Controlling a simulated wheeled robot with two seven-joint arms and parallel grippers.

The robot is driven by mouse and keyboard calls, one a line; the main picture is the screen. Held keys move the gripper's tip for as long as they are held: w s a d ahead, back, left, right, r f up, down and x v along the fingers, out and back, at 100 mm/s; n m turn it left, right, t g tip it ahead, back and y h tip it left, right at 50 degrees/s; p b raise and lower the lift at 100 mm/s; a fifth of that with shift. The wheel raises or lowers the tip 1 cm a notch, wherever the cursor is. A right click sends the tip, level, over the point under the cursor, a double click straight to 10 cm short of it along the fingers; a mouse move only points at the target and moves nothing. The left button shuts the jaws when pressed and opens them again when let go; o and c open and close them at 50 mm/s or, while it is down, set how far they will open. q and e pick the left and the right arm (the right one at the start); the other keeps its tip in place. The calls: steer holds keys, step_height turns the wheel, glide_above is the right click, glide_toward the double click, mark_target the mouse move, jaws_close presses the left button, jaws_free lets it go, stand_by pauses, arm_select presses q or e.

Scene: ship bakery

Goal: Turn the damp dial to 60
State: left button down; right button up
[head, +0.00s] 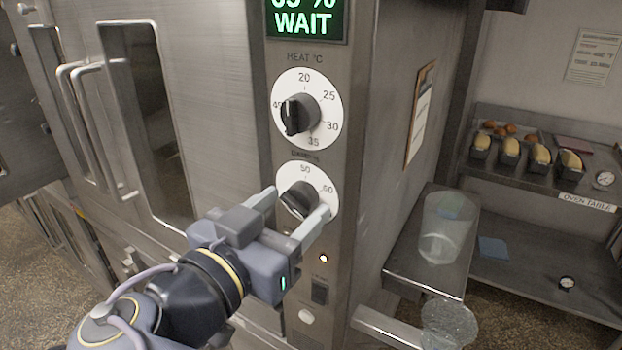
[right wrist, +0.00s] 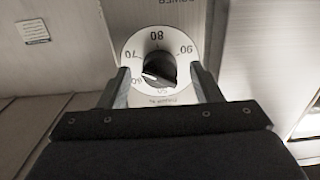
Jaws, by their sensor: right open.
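The damp dial (head: 323,183) is the lower white dial on the steel control panel, with a black knob (head: 297,199) at its centre. My right gripper (head: 294,203) is open, with one finger on each side of the knob; I cannot tell whether they touch it. In the head view, 50 and 60 show, while the arm and fingers hide the dial's lower part. In the right wrist view the dial (right wrist: 129,46) appears upside down, and the knob's white mark (right wrist: 149,75) points to the lower left, near 60. My left gripper is not in view.
The heat dial (head: 331,93) sits just above, under a green display (head: 305,22) reading WAIT. Below are a small lit lamp (head: 323,258) and a dark switch (head: 319,291). A clear container (head: 447,240) stands on a side shelf at right. Door handles (head: 85,130) project at left.

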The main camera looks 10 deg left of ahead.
steer(key=shift+w+d, duration=0.1)
steer(key=shift+w, duration=0.2)
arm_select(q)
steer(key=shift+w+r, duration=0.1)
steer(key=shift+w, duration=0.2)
arm_select(e)
steer(key=shift+s, duration=0.1)
steer(key=shift+c, duration=0.8)
steer(key=c, duration=0.8)
steer(key=shift+c, duration=0.2)
